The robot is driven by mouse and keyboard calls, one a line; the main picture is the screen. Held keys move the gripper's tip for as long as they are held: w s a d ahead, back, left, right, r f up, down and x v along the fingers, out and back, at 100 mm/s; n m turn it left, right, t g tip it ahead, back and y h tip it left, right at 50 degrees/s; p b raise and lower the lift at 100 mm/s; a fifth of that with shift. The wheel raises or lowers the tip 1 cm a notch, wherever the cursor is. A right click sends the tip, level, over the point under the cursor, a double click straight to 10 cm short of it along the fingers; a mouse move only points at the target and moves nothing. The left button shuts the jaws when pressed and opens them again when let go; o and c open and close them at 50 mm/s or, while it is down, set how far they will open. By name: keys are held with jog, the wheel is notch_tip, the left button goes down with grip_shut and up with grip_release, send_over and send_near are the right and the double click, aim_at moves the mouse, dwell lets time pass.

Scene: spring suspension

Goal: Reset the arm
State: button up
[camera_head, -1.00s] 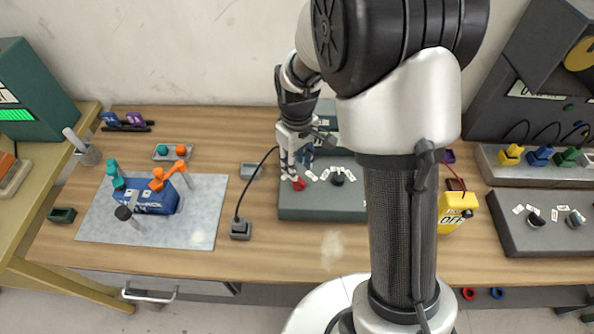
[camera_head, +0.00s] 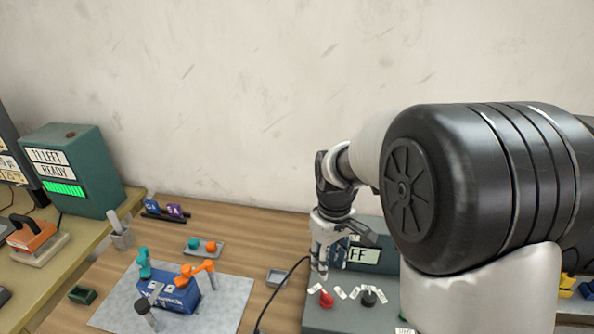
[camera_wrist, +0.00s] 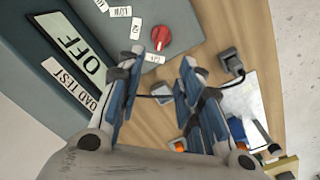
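My gripper (camera_head: 322,268) hangs fingers down in the head view, over the left part of a grey test box. In the wrist view my gripper (camera_wrist: 174,58) shows two separated blue-and-grey fingers with nothing between them. The box's red knob (camera_wrist: 162,37) lies just beyond the fingertips and appears apart from them; it also shows in the head view (camera_head: 327,299). The box's display (camera_wrist: 68,48) reads OFF, with a LOAD TEST label beside it. My own arm hides the right side of the box in the head view.
A blue block (camera_head: 180,296) with teal and orange clamps sits on a grey mat (camera_head: 228,290) at left. A small tray (camera_head: 205,249) holds teal and orange pieces. A green machine (camera_head: 75,165) reading READY stands at far left. A cable (camera_head: 283,287) crosses the table beside the box.

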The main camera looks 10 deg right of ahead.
jog(key=s+r+m+t, duration=0.2)
jog(key=s+r+m, duration=0.1)
jog(key=s+r, duration=0.8)
jog(key=s+r+m+t, duration=0.1)
jog(key=s+m+t, duration=0.1)
jog(key=s, duration=0.9)
jog(key=shift+s+d+r+m+t, duration=0.15)
jog(key=shift+s+d+m+t, duration=0.1)
jog(key=shift+m+t, duration=0.05)
